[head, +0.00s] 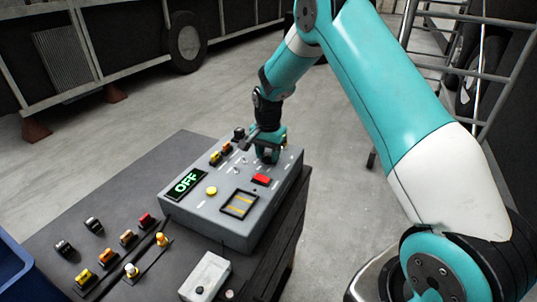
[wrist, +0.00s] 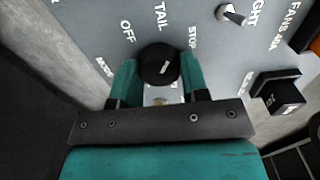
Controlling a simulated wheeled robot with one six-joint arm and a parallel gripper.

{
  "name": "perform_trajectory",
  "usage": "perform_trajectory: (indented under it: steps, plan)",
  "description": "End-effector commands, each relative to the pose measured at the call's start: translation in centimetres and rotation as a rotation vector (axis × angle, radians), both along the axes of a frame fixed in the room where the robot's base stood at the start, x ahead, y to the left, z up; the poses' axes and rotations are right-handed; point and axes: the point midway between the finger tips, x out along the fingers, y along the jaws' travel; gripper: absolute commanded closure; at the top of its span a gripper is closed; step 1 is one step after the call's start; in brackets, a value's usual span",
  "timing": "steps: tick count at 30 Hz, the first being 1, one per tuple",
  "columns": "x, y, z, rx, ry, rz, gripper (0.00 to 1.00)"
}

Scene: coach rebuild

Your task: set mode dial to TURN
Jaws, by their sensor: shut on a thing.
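The mode dial (wrist: 158,63) is a round black knob in the wrist view, with the labels OFF, TAIL and STOP printed around it. My gripper (wrist: 160,80) is shut on it, with one teal finger on each side. I cannot make out a pointer mark on the knob, and no TURN label can be read. The box's display (head: 186,184) reads OFF in green.
The box also carries a red button (head: 261,180), a yellow button (head: 211,191) and a striped square panel (head: 239,204). A small toggle (wrist: 230,13) and a black block-shaped part (wrist: 282,92) are close to the right of my gripper. Several coloured switches lie on the dark bench (head: 60,225).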

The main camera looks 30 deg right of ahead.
Motion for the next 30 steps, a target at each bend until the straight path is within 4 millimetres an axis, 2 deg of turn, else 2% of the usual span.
perform_trajectory:
  steps: [30]
  plan:
    - [0.17,0.11,0.08,0.003,-0.006,-0.959,0.82]
